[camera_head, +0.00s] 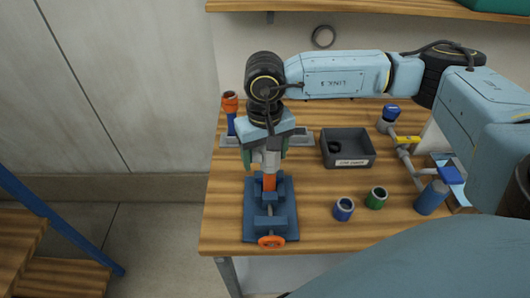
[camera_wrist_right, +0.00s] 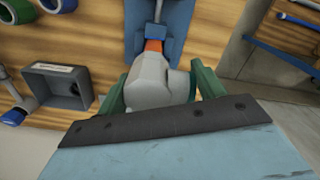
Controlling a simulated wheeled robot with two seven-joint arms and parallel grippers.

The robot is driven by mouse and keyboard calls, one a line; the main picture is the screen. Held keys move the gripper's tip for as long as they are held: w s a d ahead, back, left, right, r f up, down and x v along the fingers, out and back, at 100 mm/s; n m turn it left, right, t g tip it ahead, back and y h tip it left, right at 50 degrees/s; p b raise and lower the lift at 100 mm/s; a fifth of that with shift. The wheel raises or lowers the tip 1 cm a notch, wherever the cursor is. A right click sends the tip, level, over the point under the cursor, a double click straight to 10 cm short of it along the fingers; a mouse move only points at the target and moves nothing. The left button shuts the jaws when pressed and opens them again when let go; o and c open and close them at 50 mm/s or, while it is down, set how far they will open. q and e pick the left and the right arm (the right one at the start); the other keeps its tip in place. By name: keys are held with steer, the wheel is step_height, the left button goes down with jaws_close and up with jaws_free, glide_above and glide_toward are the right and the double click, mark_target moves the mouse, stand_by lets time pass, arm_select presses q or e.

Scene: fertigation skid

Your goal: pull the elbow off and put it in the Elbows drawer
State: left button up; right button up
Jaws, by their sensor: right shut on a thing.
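The grey elbow (camera_head: 271,160) is between the green fingers of my right gripper (camera_head: 265,162), which is shut on it. It shows large in the right wrist view (camera_wrist_right: 158,80), with a finger on each side. The upper part of the elbow is hidden by the gripper. My left gripper is out of view. No Elbows drawer shows.
On the wooden bench, a dark labelled tray (camera_head: 371,157) holds a black ring. Blue (camera_head: 343,210) and green (camera_head: 377,198) ringed fittings stand in front. Pipework with a yellow part (camera_head: 407,139) is at right. An orange-topped blue piece (camera_head: 230,104) stands at back left.

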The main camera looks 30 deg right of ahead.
steer(key=shift+a+r, duration=0.1)
steer(key=shift+r, duration=0.15)
steer(key=shift+r+p, duration=1.25)
steer(key=shift+r, duration=1.65)
steer(key=shift+n, duration=0.9)
steer(key=a+b, duration=0.1)
steer(key=b, duration=0.1)
steer(key=w+a+f+b, duration=0.1)
steer(key=b, duration=0.1)
steer(key=w+a+b, duration=0.1)
steer(key=a, duration=0.1)
steer(key=shift+a+f+b, duration=0.1)
steer(key=shift+f+b, duration=0.05)
steer(key=shift+b, duration=0.25)
